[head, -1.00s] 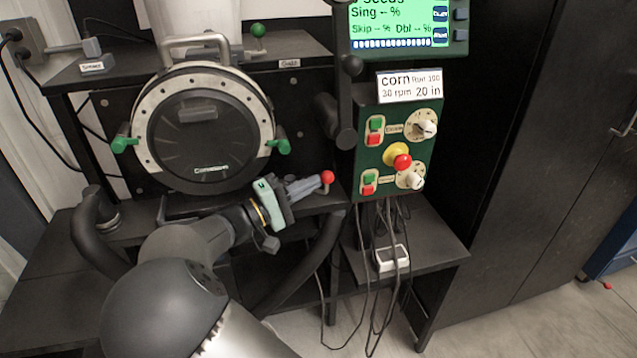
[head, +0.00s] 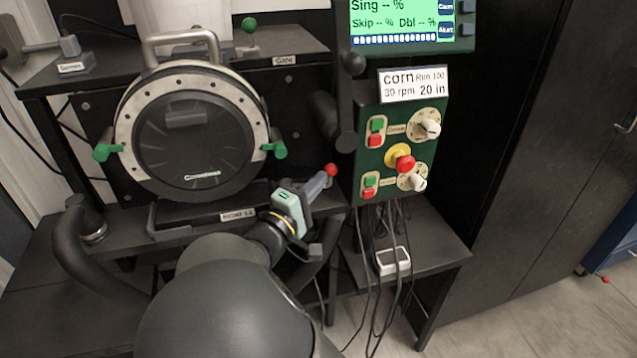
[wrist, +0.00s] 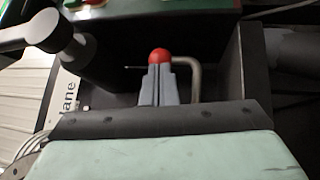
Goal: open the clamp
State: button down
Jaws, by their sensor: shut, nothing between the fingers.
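The round black seed meter (head: 193,140) stands upright, with a silver rim and a top handle. A green-ended fitting sits on its left side (head: 107,150) and another on its right side (head: 274,150); I cannot tell which part is the clamp. My gripper (head: 323,179) is shut and empty, below and right of the meter. A red ball knob (head: 331,169) appears right at its fingertips. In the wrist view the red knob (wrist: 159,57) shows just beyond the closed grey fingers (wrist: 158,78), with a bent metal rod (wrist: 194,75) beside it. Contact cannot be told.
A green control box (head: 400,150) with buttons and dials stands right of the meter, under a lit display (head: 405,22). A black lever arm (head: 347,105) hangs at its left edge. Cables and a white box (head: 391,260) lie below. A green ball knob (head: 249,25) stands above.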

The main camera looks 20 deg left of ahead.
jog(key=v, duration=1.4)
jog(key=w+d+m+g+h+p, duration=0.2)
jog(key=d+m+g+h+p, duration=0.3)
jog(key=d+g, duration=1.45)
jog(key=s+d+r+m+y+p, duration=0.2)
jog(key=s+d+m+y+p, duration=0.1)
jog(key=s+d+y, duration=0.3)
jog(key=s+d+r+m+y+p, duration=0.3)
jog(key=s+d+m+y, duration=0.2)
jog(key=s+d+y, duration=0.1)
jog(key=shift+s+d+m+t, duration=0.3)
jog(key=shift+s+d+t, duration=0.2)
jog(key=shift+d, duration=0.35)
